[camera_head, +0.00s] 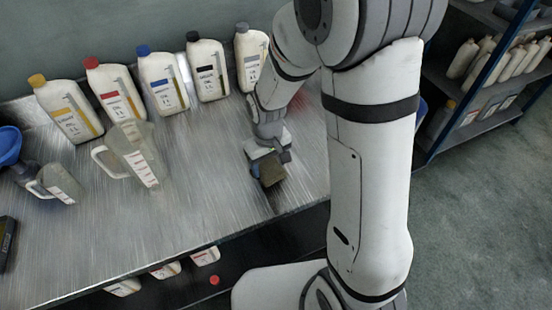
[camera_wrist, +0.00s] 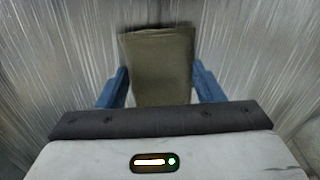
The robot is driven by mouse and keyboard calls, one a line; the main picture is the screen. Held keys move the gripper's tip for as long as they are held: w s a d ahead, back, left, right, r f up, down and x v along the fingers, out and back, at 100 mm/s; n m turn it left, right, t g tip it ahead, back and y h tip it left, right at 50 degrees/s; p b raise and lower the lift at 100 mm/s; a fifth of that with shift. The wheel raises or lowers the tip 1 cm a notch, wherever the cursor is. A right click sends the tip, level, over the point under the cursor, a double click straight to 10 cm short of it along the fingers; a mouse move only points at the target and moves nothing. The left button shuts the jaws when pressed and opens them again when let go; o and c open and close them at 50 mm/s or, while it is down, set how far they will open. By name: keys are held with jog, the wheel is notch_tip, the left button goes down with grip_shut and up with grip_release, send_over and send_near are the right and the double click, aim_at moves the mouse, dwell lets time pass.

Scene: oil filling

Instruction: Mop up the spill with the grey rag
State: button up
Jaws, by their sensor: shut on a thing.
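The rag (camera_wrist: 160,58), a folded olive-grey cloth, is held between the two blue fingers of my gripper (camera_wrist: 160,88) in the wrist view. In the head view my gripper (camera_head: 268,163) is low over the metal bench near its front edge, with the rag (camera_head: 271,174) below it. I cannot tell whether the rag touches the bench top. No spill is clearly visible; a faint reddish patch (camera_head: 300,101) shows on the bench right of my wrist, perhaps a reflection.
Several capped bottles (camera_head: 163,82) line the back of the metal bench (camera_head: 205,200). A large clear measuring jug (camera_head: 135,157), a smaller jug (camera_head: 58,184) and a blue funnel (camera_head: 9,146) stand at the left. A bottle shelf (camera_head: 490,80) is at the right. The bench's front middle is clear.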

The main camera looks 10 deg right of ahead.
jog(key=shift+s+a, duration=0.2)
jog(key=shift+a, duration=0.35)
jog(key=shift+s+a, duration=0.2)
jog(key=shift+a, duration=0.35)
notch_tip(320, 180, up, 7)
jog(key=p, duration=0.5)
jog(key=shift+r, duration=0.1)
